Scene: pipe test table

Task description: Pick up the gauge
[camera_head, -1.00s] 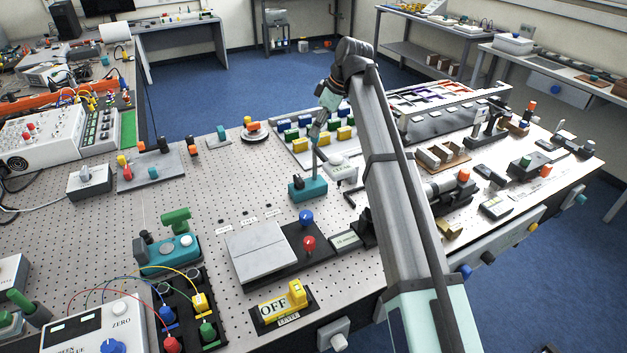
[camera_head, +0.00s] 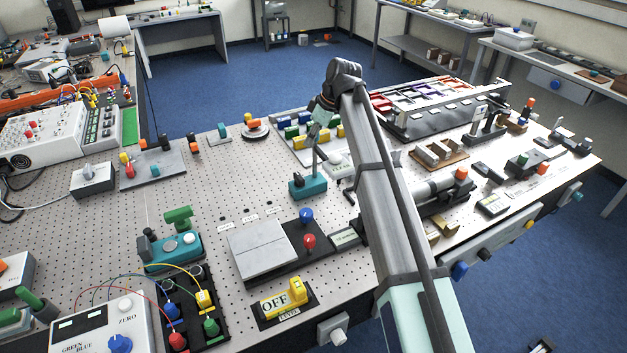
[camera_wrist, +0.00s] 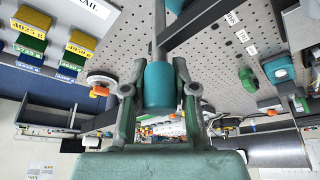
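The thing that best fits the gauge is a stand with a teal base (camera_head: 308,187) and a thin upright post, near the middle of the table. In the wrist view a teal cylinder (camera_wrist: 159,86) on a grey rod shows between my fingers, with a dark bar branching off the rod. It appears to be the upper part of this stand. My gripper (camera_wrist: 159,92) is open, with a finger on each side of the cylinder and visible gaps. In the head view my gripper (camera_head: 320,116) is at the top of the post, partly hidden by my arm.
A tray of yellow, green and blue blocks (camera_head: 291,132) lies just behind the stand. Blue and red knobs (camera_head: 308,229) and a grey plate (camera_head: 259,248) are in front. Pegboard left of the stand is clear.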

